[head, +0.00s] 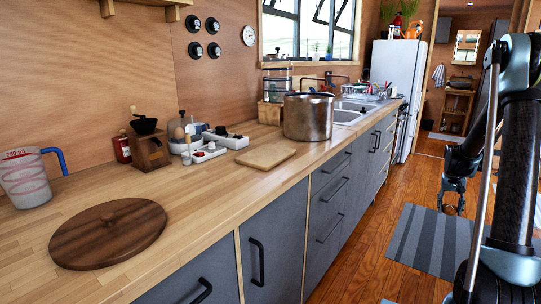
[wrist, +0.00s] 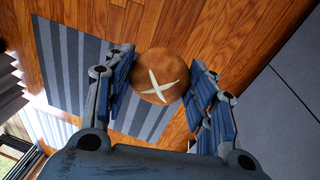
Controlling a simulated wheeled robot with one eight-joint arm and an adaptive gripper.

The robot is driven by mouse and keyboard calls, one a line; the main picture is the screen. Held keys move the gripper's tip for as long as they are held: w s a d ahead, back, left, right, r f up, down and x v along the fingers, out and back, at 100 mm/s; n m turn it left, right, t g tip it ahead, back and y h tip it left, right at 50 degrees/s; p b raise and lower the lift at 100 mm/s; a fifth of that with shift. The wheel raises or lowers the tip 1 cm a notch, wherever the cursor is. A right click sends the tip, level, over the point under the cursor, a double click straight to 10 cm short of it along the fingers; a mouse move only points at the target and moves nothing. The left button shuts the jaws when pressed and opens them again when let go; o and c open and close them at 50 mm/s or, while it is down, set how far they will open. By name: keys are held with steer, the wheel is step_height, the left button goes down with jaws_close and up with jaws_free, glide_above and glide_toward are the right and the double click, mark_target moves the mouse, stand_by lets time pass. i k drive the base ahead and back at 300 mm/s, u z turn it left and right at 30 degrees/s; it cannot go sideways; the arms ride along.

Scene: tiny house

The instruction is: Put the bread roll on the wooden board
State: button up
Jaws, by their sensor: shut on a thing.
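The bread roll (wrist: 161,75) is round and brown with a pale cross on top. In the wrist view it sits between the two fingers of my gripper (wrist: 160,85), which is shut on it above the floor. In the head view my gripper (head: 452,207) hangs at the right, out over the floor and away from the counter; I cannot make out the roll there. The wooden board (head: 265,157), small, light and rectangular, lies flat and bare on the counter, in front of the large pot.
A metal pot (head: 309,117) stands behind the board. A striped rug (head: 429,240) lies on the floor beyond the cabinets.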

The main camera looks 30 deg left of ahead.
mark_target(266, 154)
steer(key=u, duration=0.05)
steer(key=k, duration=1.05)
steer(key=u, duration=0.45)
